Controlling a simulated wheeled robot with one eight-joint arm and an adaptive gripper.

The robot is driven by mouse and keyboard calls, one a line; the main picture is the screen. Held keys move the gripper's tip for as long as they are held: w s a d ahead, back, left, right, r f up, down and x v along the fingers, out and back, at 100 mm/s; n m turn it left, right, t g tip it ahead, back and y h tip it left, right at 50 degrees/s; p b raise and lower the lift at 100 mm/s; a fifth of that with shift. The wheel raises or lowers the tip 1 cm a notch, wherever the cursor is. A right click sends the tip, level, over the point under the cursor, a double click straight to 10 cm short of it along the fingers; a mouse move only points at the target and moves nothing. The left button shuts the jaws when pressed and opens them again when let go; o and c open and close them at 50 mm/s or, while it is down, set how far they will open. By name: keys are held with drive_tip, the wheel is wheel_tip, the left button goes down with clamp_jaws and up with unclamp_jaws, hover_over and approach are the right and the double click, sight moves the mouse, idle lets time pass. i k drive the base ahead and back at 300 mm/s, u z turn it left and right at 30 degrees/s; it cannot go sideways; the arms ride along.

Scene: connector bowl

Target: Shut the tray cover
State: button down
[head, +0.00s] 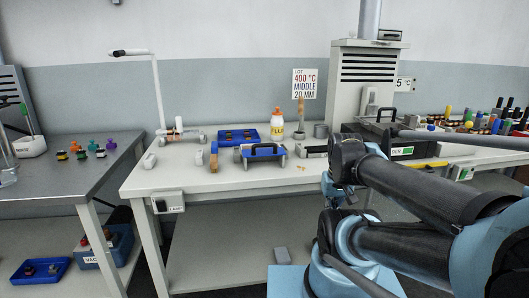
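A shallow blue tray (237,136) with small dark items in it lies on the white bench, left of centre. In front of it stands a blue piece with a black arched handle (263,152) and grey ends. I cannot tell whether this piece is the tray cover or how it joins the tray. My arm reaches in from the right edge, in front of the bench's right part. My gripper does not show.
A grey metal table (60,178) stands left. The bench's front middle is clear.

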sight(276, 150)
drive_tip(key=u, duration=0.8)
drive_tip(key=k, duration=1.8)
drive_tip(key=z, duration=0.85)
drive_tip(key=i, duration=1)
